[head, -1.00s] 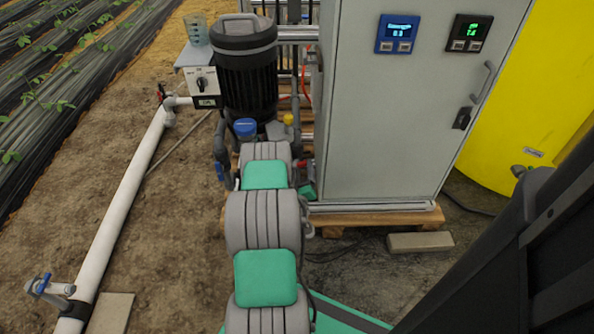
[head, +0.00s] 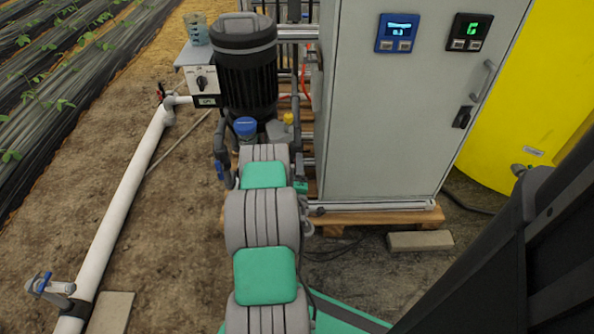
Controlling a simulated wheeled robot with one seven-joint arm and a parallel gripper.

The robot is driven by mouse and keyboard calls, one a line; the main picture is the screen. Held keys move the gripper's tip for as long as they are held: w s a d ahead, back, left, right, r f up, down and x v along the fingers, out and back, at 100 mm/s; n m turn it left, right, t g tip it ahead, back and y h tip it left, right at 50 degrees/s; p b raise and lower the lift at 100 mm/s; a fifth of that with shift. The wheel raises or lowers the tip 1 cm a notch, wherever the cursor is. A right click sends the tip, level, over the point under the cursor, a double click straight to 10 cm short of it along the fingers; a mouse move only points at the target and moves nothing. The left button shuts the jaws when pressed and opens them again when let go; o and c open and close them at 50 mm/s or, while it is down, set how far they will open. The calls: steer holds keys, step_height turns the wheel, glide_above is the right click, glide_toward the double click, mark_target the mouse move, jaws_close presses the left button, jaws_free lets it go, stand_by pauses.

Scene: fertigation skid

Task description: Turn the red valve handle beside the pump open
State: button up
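A small red valve handle (head: 161,92) sits at the far end of the white pipe (head: 122,196), left of the black pump (head: 247,72). It looks raised on its fitting; its exact angle is too small to tell. My arm (head: 264,225) reaches forward from the bottom middle toward the pump's base, well right of and nearer than the red handle. My gripper is hidden beyond the arm links, so its fingers do not show.
A blue valve handle (head: 44,283) is on the near end of the pipe. A switch box (head: 201,81) and a shelf with a beaker (head: 196,30) stand by the pump. A grey cabinet (head: 400,120) and yellow tank (head: 530,110) fill the right. Bare soil lies between pipe and arm.

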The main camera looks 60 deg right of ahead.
steer(key=shift+n, duration=0.9)
steer(key=o, duration=1.3)
steer(key=v, duration=0.7)
steer(key=shift+s+a, duration=0.15)
steer(key=shift+a, duration=0.25)
